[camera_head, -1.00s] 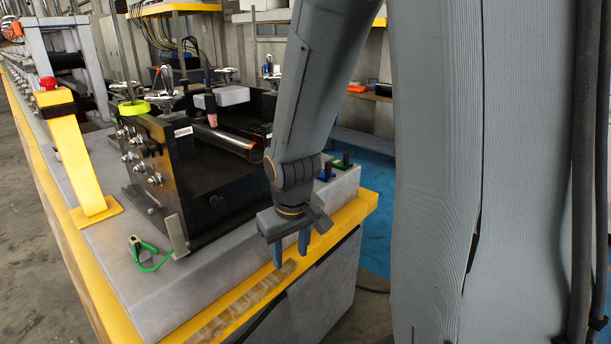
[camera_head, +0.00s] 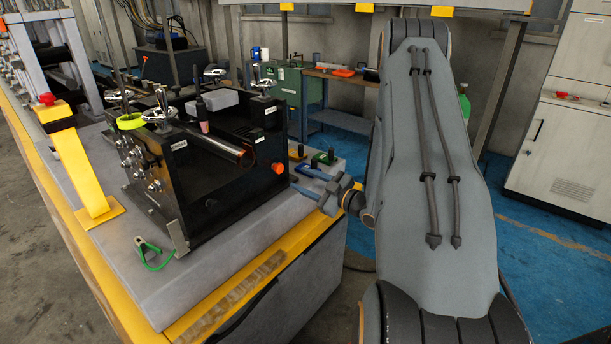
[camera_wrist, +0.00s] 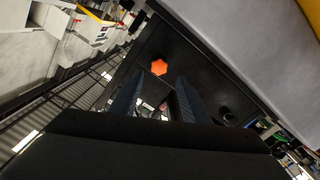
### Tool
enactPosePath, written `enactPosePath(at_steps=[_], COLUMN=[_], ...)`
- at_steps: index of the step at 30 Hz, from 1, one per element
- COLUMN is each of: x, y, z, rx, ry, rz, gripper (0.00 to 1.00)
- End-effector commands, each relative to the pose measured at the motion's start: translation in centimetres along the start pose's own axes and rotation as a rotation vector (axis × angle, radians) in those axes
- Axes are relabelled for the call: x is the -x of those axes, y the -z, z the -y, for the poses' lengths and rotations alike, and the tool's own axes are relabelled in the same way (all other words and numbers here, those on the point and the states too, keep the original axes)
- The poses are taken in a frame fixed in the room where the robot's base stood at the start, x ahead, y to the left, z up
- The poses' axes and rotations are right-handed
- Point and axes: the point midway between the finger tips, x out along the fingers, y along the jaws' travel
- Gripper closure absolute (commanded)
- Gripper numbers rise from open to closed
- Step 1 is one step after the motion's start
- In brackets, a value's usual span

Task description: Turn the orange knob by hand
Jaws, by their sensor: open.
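In the wrist view the two fingers of my gripper (camera_wrist: 161,84) are apart with no object visibly held. The knob appears untouched.
A green-and-black clamp (camera_head: 322,157) and similar small pieces stand on the bench just behind my gripper. The yellow bench edge (camera_head: 240,285) runs below. Blue floor (camera_head: 560,240) is open at right.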

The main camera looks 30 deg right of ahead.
Motion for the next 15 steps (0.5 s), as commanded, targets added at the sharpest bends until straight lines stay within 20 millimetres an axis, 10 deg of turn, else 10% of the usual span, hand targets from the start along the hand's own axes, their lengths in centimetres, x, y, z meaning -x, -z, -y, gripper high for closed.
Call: enactPosePath(at_steps=[15], x=[-3.7], y=[0.2], z=[-0.1], rx=[0.003], ry=[-0.003], rz=[-0.023], gripper=[0.58])
